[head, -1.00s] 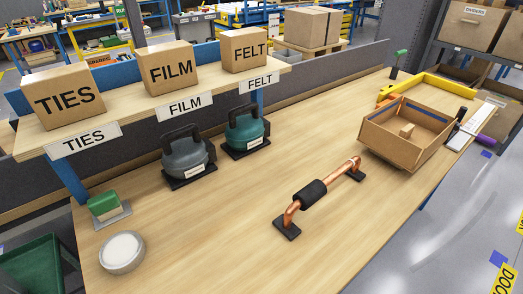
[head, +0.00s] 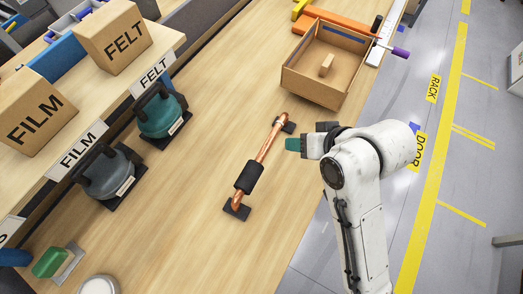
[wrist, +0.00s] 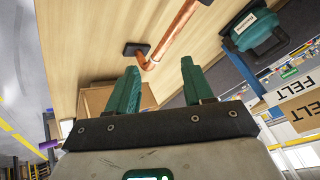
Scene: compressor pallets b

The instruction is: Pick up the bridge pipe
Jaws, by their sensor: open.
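The bridge pipe (head: 266,149) is a copper tube with a black sleeve (head: 249,178) near one end. It stands on two dark feet on the wooden table, in the middle of the head view. In the wrist view the copper pipe (wrist: 174,32) runs from a dark foot up to the top edge, beyond the fingertips. My gripper (wrist: 161,75) has two teal fingers, spread apart with nothing between them. In the head view my gripper (head: 295,145) is just right of the pipe's far end, apart from it. One finger is hidden there.
An open cardboard box (head: 310,88) stands behind my gripper near the table's right edge. Dark grey (head: 104,176) and teal (head: 160,114) handled units stand left of the pipe, before a shelf with FILM (head: 40,110) and FELT (head: 113,38) boxes. The table around the pipe is clear.

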